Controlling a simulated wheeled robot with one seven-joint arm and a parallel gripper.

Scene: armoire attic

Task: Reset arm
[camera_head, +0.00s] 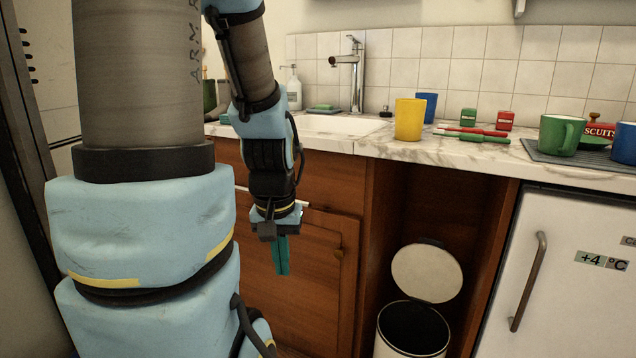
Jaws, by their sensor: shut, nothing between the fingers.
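My gripper (281,256) hangs below the forearm, pointing down, in front of the wooden cabinet door (320,285). Its teal fingers are shut with nothing between them. It is below the level of the counter and apart from everything on it. My arm's large blue and grey links fill the left side of the view and hide part of the cabinet and wall behind them.
The marble counter (460,153) holds a sink (345,125), a yellow cup (409,120), a blue cup (427,106), a green mug (560,136) and small items. An open bin (412,328) stands below. A white fridge (570,280) is at right.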

